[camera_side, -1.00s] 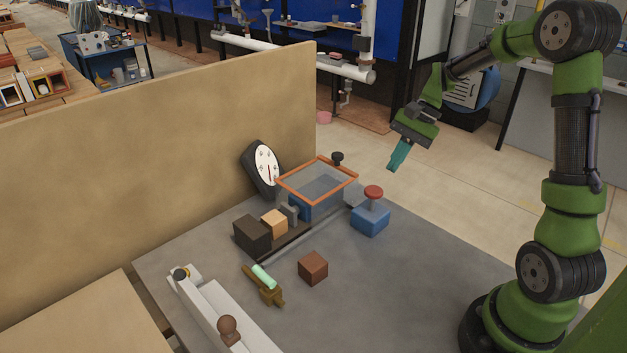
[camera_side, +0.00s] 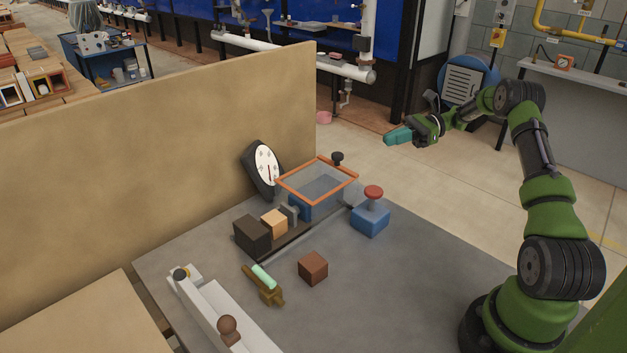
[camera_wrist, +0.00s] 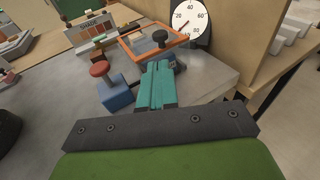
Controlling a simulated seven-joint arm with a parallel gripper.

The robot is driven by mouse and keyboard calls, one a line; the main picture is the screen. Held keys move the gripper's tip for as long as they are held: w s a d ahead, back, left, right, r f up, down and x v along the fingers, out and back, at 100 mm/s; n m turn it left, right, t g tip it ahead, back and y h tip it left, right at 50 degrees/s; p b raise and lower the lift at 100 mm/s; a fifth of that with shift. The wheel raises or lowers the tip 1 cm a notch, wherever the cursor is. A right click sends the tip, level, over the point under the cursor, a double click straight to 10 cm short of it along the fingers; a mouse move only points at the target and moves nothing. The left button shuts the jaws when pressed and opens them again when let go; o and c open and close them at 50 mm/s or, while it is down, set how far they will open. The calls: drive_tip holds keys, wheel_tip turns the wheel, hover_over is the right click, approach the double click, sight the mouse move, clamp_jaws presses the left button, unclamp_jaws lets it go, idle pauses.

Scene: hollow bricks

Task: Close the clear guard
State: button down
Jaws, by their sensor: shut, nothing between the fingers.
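The clear guard (camera_side: 318,180) is a see-through panel in an orange frame. It lies about level over the blue box (camera_side: 320,204) at the back of the grey table. A black knob (camera_side: 337,157) stands by the far right edge of the frame. The guard also shows in the wrist view (camera_wrist: 137,45), with the black knob (camera_wrist: 160,36) beyond my fingertips. My gripper (camera_side: 388,138) has teal fingers, shut and empty. It hangs in the air to the right of the guard and higher, apart from it. The fingers (camera_wrist: 158,68) point towards the knob in the wrist view.
A blue block with a red button (camera_side: 373,192) stands right of the guard, and a dial (camera_side: 266,165) stands behind it. Dark and tan blocks (camera_side: 253,235) sit in front, with a loose brown brick (camera_side: 313,267). A tall tan panel (camera_side: 160,140) borders the table's left.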

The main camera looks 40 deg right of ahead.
sight(309, 190)
drive_tip(key=x, duration=1.1)
drive_tip(key=shift+a, duration=0.15)
drive_tip(key=shift+f, duration=0.1)
drive_tip(key=a, duration=1.6)
